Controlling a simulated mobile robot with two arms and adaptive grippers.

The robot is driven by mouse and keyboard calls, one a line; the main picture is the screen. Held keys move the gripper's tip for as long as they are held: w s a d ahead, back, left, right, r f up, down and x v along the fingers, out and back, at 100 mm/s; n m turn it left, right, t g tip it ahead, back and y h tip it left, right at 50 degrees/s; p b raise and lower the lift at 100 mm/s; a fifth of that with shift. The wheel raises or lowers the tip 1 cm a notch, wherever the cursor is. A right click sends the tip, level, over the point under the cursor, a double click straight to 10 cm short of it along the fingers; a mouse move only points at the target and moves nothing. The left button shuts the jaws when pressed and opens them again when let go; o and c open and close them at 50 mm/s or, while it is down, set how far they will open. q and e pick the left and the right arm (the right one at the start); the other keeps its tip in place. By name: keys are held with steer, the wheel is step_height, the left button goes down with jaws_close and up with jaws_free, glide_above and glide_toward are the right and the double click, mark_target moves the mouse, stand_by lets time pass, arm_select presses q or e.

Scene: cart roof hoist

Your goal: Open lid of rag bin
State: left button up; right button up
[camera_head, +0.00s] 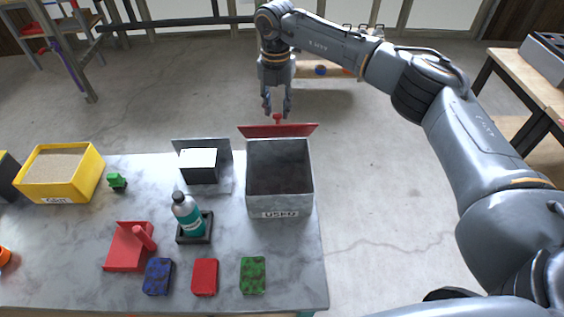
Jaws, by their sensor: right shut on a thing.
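The rag bin (279,200) is a grey metal box labelled "USED" near the right edge of the table, and its dark inside shows from above. Its red lid (300,130) is swung up at the far rim, tilted back, with a small red knob (278,119) on it. My right gripper (277,114) points down behind the lid, with its fingertips on either side of the knob, shut on it. My left gripper is not in view.
The grey table (110,287) holds a yellow grit box (93,173), a teal bottle (187,215) in a dark holder, a red block with a handle (125,248), and blue, red and green pads (253,275). The floor right of the table is clear.

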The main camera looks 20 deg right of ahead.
steer(key=shift+w+a+r, duration=0.1)
steer(key=shift+w+a, duration=0.1)
steer(key=shift+w, duration=0.05)
steer(key=shift+w+d+r, duration=0.15)
steer(key=shift+w+r, duration=0.05)
steer(key=shift+w, duration=0.4)
steer(key=shift+w+d+r, duration=0.15)
steer(key=shift+w, duration=0.45)
steer(key=shift+w+d+r, duration=0.2)
steer(key=shift+w, duration=0.5)
steer(key=shift+w+d+r, duration=0.2)
steer(key=shift+w, duration=0.45)
steer(key=o, duration=0.4)
steer(key=shift+c, duration=0.2)
steer(key=shift+o, duration=0.5)
steer(key=shift+w+a, duration=0.1)
steer(key=shift+a, duration=0.05)
steer(key=shift+d+r, duration=0.1)
steer(key=shift+d, duration=0.1)
